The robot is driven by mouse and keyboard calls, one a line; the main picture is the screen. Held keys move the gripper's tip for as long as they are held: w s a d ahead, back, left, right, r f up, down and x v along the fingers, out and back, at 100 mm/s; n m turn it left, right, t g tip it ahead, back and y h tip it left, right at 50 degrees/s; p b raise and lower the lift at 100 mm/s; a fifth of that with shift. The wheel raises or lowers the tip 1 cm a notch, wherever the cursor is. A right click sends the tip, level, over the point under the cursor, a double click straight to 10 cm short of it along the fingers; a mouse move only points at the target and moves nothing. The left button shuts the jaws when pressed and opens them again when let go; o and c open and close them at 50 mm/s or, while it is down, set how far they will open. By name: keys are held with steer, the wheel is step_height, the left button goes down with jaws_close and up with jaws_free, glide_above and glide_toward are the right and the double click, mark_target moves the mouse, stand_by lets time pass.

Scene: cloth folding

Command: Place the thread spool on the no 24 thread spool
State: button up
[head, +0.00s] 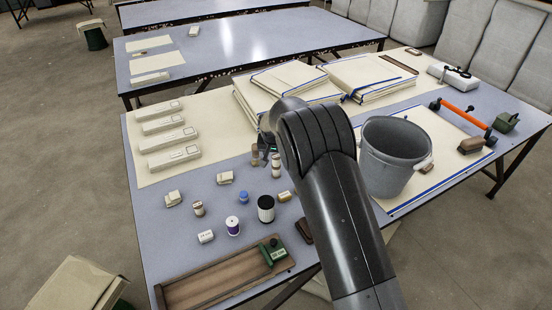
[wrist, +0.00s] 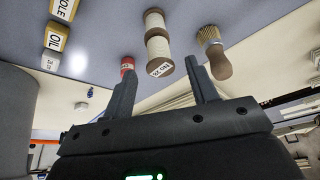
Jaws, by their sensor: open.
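Two pale thread spools (wrist: 157,40) stand end to end in the wrist view; the end nearer my gripper carries a small printed label, too blurred to read surely. What looks like the same stack (head: 276,166) shows in the head view just left of my arm. My gripper (wrist: 160,66) is open, its two fingers on either side of the labelled end, with nothing clearly held. Whether the fingertips reach around that end or stop short of it I cannot tell. In the head view my gripper (head: 267,143) is mostly hidden behind my arm.
A wooden-handled brush (wrist: 213,50) stands close beside the right finger, and a red item (wrist: 127,65) beside the left. An oil container (wrist: 56,37) is farther left. A grey bucket (head: 388,155) stands right of my arm; a wooden tray (head: 215,283) lies at the front edge.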

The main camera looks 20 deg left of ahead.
steer(key=v, duration=0.8)
steer(key=shift+d, duration=0.1)
steer(key=s+d+r+m, duration=0.1)
steer(key=s+d+r, duration=0.5)
steer(key=d+r, duration=0.45)
steer(key=s+d+r, duration=0.5)
steer(key=d+r, duration=0.3)
steer(key=d, duration=0.5)
steer(key=s+d, duration=0.7)
steer(key=s, duration=0.6)
steer(key=s+d+m+t, duration=0.1)
steer(key=s+d, duration=0.7)
steer(key=s, duration=0.5)
steer(key=shift+r+h, duration=0.4)
steer(key=shift+r, duration=0.05)
